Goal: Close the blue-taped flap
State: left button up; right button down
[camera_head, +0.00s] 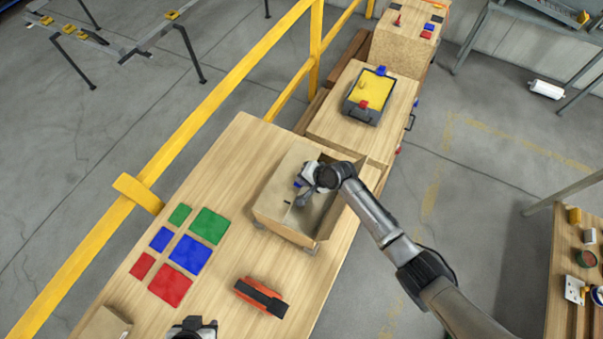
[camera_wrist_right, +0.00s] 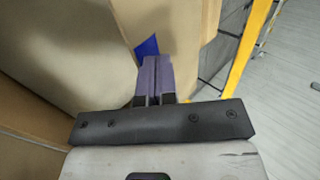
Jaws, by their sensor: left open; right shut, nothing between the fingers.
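An open cardboard box (camera_head: 285,232) stands on the long wooden table, with cardboard panels raised around its opening. My right gripper (camera_head: 302,198) is over the box opening, shut and empty. In the right wrist view its closed fingertips (camera_wrist_right: 155,60) are at a cardboard panel, right by a blue tape patch (camera_wrist_right: 148,47). The fingers cover part of the tape; I cannot tell whether they touch it. My left gripper (camera_head: 192,326) is only partly in view at the bottom edge, open and away from the box.
Red, blue and green squares (camera_head: 184,255) lie left of the box. An orange and black object (camera_head: 262,296) lies in front of it. A yellow rail (camera_head: 190,134) runs along the table's left side. A tray with yellow contents (camera_head: 367,97) stands behind.

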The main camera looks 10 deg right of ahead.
jog(key=shift+s+d+f, duration=0.1)
jog(key=shift+d+f, duration=0.05)
jog(key=shift+f, duration=0.55)
jog(key=shift+s+d+f, duration=0.1)
jog(key=shift+d+f, duration=0.05)
jog(key=shift+f, duration=0.2)
